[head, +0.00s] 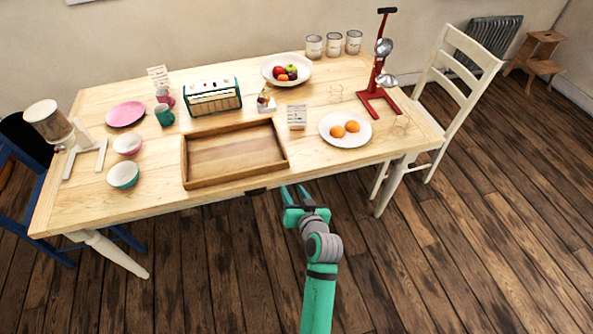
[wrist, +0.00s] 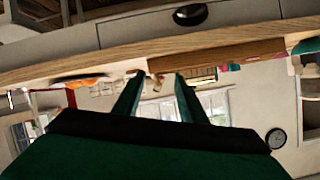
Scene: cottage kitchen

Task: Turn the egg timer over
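I cannot make out the egg timer for certain. A small dark and reddish object on a white base (head: 265,101) stands on the table behind the wooden tray, right of the toaster, and may be it; its detail is too small to read. My gripper (head: 294,190) is in front of the table's near edge, well short of that object. Its two fingers are apart with nothing held. In the wrist view, which looks upside down, the open gripper (wrist: 160,76) points at the table edge, and a small brownish object shows between the fingers.
The wooden tray (head: 187,164) lies empty near the front edge. A white plate (head: 346,140) with two orange things, a small card (head: 297,116), a red stand (head: 380,101), a fruit bowl (head: 270,77) and the toaster (head: 214,97) surround the small object. Faint clear glasses stand at right.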

